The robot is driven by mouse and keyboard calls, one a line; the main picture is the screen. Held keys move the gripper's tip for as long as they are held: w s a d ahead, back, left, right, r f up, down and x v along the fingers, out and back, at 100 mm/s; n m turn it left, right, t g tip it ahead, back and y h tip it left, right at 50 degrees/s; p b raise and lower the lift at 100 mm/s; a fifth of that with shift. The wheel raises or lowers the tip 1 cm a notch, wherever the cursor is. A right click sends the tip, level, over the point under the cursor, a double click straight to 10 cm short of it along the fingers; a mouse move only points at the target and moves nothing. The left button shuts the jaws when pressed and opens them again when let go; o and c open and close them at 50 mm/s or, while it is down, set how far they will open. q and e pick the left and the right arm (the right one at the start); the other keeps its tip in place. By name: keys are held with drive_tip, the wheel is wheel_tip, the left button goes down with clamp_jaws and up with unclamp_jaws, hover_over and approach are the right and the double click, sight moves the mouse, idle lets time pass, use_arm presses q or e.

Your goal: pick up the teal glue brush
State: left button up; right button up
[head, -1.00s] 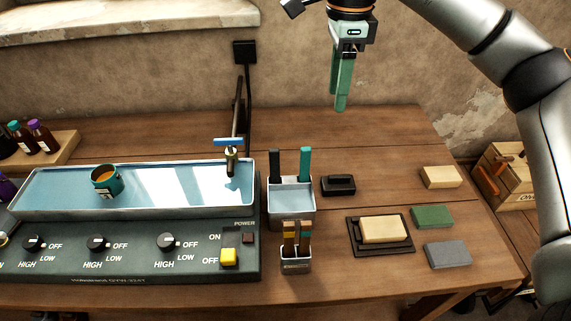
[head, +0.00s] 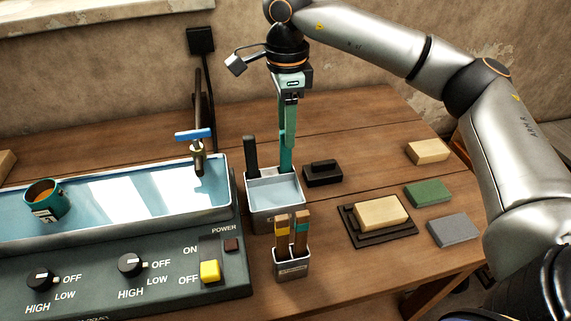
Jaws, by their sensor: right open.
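The teal glue brush (head: 286,161) stands upright in the square grey metal pot (head: 274,194), at its back right, handle up. A black-handled brush (head: 251,156) stands in the same pot to its left. The lower ends of both are hidden in the pot. My right gripper (head: 287,139) points down from above with its green fingers at the top of the teal handle. The fingers are open but seen nearly edge-on, and they overlap the handle in this view. Whether they touch it I cannot tell. My left gripper is out of view.
A smaller holder (head: 292,263) with wooden-handled brushes stands in front of the pot. A black block (head: 322,173) and a dark tray (head: 386,238) with a cream block lie to the right. A water bath (head: 110,205) with a tap (head: 198,157) is to the left.

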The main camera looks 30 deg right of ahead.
sight(286, 165)
wheel_tip(286, 165, down, 6)
drive_tip(key=shift+w+r+p, duration=0.1)
drive_tip(key=shift+w+p, duration=0.05)
drive_tip(key=shift+p, duration=0.15)
clamp_jaws()
idle(0.4)
